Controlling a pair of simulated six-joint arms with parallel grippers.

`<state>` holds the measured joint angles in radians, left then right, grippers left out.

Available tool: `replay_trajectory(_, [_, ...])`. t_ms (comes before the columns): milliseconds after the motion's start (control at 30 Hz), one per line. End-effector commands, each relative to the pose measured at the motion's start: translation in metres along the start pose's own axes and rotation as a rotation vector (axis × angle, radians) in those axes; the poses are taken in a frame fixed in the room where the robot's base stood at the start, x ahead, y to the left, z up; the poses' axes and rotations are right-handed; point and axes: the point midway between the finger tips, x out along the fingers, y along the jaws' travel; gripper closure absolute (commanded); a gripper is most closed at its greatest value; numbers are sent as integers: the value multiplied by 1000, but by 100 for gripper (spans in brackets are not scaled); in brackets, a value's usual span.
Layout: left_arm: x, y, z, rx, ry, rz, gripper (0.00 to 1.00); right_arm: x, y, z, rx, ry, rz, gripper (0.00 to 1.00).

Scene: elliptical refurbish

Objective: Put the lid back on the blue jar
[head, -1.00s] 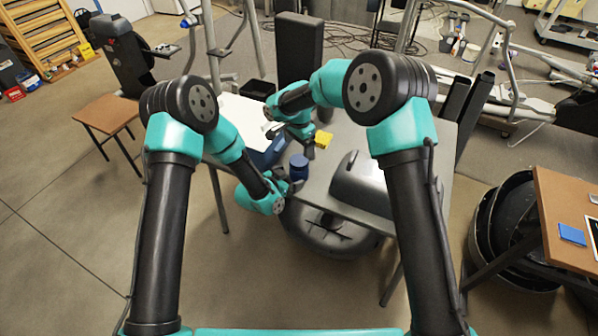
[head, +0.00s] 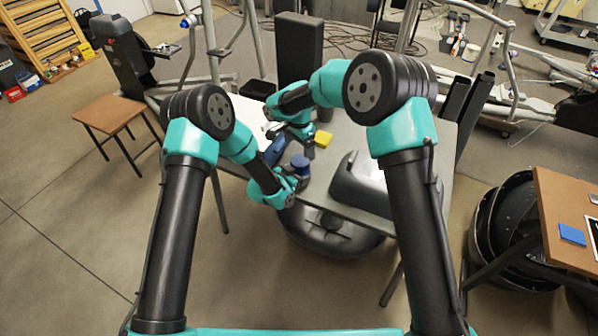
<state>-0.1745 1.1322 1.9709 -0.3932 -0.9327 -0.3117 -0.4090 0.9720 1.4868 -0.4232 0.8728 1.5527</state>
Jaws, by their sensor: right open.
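The blue jar (head: 300,163) stands upright near the front edge of the grey table. My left gripper (head: 299,180) is low at the near side of the jar, very close to it. Its fingers are small and partly hidden, so I cannot tell whether they touch the jar or how far apart they are. My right gripper (head: 310,148) is open, pointing down just behind and above the jar. I cannot make out a separate lid.
A yellow block (head: 324,139) lies behind and right of the jar. A grey curved housing (head: 345,185) fills the table's right front. A blue object (head: 278,150) lies left of the jar, partly behind my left arm. A dark upright panel (head: 299,55) stands at the back.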

Motion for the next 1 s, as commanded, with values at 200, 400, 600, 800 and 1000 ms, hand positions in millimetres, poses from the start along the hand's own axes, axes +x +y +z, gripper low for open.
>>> replay_trajectory(200, [0, 0, 0, 0, 0, 0, 52, 0, 0, 0, 0, 0, 0, 8])
replay_trajectory(400, [0, 0, 0, 0, 0, 0, 72, 0, 0, 0, 0, 0, 0, 8])
replay_trajectory(600, [0, 0, 0, 0, 0, 0, 91, 0, 0, 0, -39, 0, 0, 8])
replay_trajectory(800, [0, 0, 0, 0, 0, 0, 92, 0, 0, 0, -205, 0, 0, 8])
replay_trajectory(1000, [0, 0, 0, 0, 0, 0, 92, 0, 1, 0, -464, 0, 0, 8])
